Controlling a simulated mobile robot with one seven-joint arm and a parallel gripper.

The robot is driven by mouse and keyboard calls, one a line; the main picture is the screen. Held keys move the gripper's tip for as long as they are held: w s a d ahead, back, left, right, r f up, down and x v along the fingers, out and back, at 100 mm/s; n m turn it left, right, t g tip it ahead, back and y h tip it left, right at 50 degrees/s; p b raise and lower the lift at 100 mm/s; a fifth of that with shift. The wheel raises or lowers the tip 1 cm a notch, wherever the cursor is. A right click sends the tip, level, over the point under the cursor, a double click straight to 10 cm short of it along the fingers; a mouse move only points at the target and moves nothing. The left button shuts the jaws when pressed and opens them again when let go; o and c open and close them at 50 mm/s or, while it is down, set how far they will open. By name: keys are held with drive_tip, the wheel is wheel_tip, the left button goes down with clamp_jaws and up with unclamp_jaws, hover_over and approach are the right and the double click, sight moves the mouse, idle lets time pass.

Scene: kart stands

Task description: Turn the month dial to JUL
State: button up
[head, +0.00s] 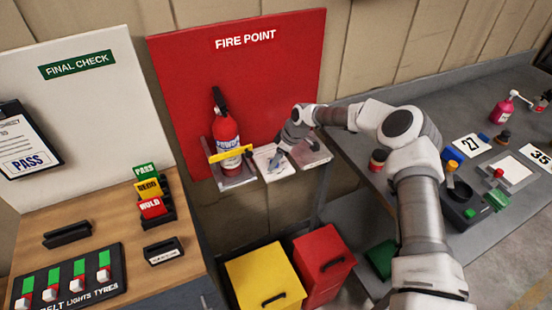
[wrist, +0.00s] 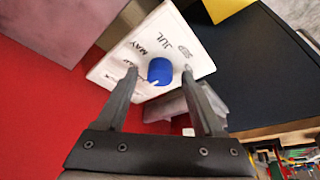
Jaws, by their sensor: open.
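The month dial is a white plate (wrist: 112,68) with a round blue knob (wrist: 160,70). JUL and MAY read clearly on it, above the knob in the wrist view; another label to their right is too small to read. A small pale mark shows at the knob's lower edge; I cannot tell which month the knob points to. My gripper (wrist: 160,72) is open, with one fingertip on each side of the knob; I cannot tell whether they touch it. In the head view my gripper (head: 284,148) is over the white dial plate (head: 266,168) and hides the knob.
A fire extinguisher (head: 226,134) stands in a bracket just left of the dial, before the red FIRE POINT board (head: 270,70). A pale panel (head: 309,155) is close on the right. Yellow (head: 262,275) and red (head: 322,258) bins stand below.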

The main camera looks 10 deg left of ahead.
clamp_jaws()
idle(0.3)
